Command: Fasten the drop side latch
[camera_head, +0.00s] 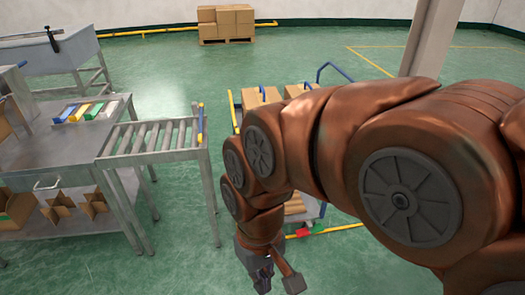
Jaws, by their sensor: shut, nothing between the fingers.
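My gripper (263,282) hangs low at the bottom middle, over the green floor in the picture, in front of the cart. Its fingers are small and dark here, shut with nothing held. The cart (324,210) stands behind my arm, which hides most of it. Its blue handle (335,68) rises at the back. A small red part (303,232) with a green part (317,229) beside it shows at the cart's low near edge. I cannot tell whether either is the drop side latch. My gripper is apart from them, lower and to the left in the picture.
A roller conveyor (152,139) ends left of the cart, with a yellow and blue bar at its end. A metal workbench (60,140) stands farther left. Cardboard boxes (267,96) sit on the cart. Stacked boxes (225,20) stand far back.

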